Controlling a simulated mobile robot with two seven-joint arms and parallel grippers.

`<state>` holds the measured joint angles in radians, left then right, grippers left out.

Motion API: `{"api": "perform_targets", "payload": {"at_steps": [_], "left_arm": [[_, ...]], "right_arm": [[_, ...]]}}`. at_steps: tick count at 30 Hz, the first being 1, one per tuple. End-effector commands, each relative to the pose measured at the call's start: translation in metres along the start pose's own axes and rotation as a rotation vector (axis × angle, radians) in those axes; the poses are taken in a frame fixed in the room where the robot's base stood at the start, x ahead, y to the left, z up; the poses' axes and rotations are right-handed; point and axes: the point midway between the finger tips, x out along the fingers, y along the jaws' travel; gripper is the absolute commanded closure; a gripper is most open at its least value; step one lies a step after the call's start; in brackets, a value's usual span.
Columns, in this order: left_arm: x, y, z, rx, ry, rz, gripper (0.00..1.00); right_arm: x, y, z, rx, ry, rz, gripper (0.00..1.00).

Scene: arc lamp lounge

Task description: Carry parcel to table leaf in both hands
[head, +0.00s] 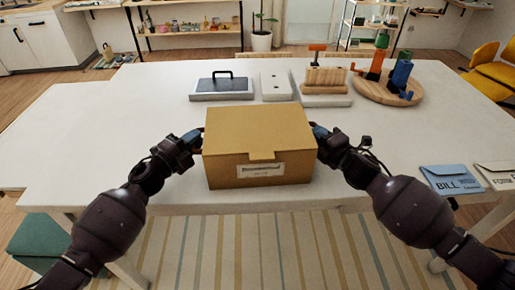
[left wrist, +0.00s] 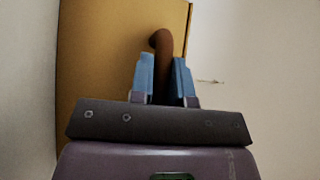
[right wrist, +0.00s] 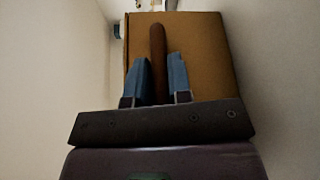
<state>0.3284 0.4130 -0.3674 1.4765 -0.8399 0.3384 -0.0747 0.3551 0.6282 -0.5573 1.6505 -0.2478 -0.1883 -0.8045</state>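The parcel (head: 258,140) is a brown cardboard box with a closed lid and a white label on its front. It is upright over the front middle of the white table (head: 400,150); I cannot tell if its base touches. My left gripper (head: 197,137) is at its left side, with blue fingers closed around a brown handle (left wrist: 162,50). My right gripper (head: 320,132) is at its right side, fingers closed around the other handle (right wrist: 157,50). A paler leaf-like section (head: 55,135) extends the table at the left, bare.
Along the back stand a grey case with a black handle (head: 221,86), a white block (head: 276,85), a wooden rack (head: 325,82) and a round board (head: 385,92) with coloured pieces. Blue (head: 455,180) and white (head: 497,175) envelopes lie at right. The table's left side is clear.

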Motion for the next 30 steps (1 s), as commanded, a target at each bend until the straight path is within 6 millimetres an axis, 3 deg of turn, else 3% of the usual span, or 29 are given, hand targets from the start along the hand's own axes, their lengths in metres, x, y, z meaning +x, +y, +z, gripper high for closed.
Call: {"api": "perform_targets", "payload": {"at_steps": [16, 30], "left_arm": [[0.001, -0.007, -0.001, 0.002, 0.001, -0.004, 1.0], [0.006, -0.043, -0.005, 0.009, 0.003, -0.013, 1.0]], "right_arm": [[0.0, 0.006, 0.002, -0.004, -0.001, 0.005, 1.0], [-0.003, 0.043, 0.009, -0.011, -0.004, 0.016, 1.0]]}}
